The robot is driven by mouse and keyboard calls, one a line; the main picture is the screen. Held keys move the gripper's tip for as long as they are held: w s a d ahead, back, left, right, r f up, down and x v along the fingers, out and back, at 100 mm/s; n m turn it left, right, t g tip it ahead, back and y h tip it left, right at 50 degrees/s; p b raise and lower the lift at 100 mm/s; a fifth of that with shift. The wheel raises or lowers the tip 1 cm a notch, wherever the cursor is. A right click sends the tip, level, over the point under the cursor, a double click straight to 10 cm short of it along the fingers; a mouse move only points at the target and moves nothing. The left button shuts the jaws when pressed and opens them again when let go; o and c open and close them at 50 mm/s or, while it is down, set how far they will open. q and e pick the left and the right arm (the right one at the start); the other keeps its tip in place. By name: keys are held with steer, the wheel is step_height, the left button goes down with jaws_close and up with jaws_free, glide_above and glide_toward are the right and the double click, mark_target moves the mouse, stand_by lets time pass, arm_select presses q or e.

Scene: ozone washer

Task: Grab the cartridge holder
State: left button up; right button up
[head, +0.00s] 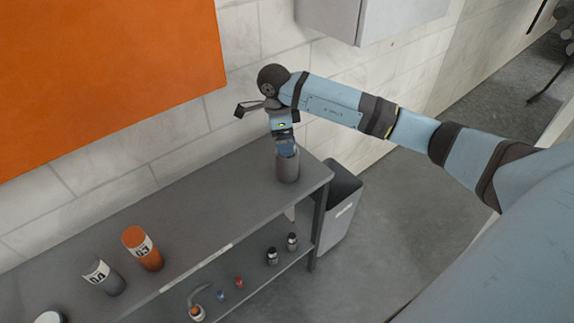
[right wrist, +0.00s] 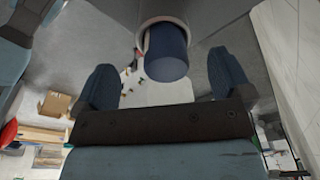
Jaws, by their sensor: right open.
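A grey cylinder (head: 288,168), which looks like the cartridge holder, stands upright at the right end of the grey shelf's top (head: 240,187). My right gripper (head: 286,149) points down at its upper end, and the fingers partly hide its top. In the right wrist view the two blue fingers are spread wide. A dark blue cylinder (right wrist: 166,55) with a pale rim shows between and beyond them, with gaps on both sides. I cannot tell whether it is the same object. My left gripper is not in view.
An orange canister marked 03 (head: 142,249) and a grey one marked 04 (head: 103,277) stand further left on the shelf. Small bottles (head: 272,256) sit on the lower shelf. A grey bin (head: 340,208) stands right of the shelf. The white wall (head: 175,140) is close behind.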

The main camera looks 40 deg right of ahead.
mark_target(287, 164)
steer(key=f, duration=0.3)
steer(key=d+f, duration=0.1)
steer(key=f, duration=0.1)
steer(key=c, duration=1.3)
steer(key=shift+r, duration=0.1)
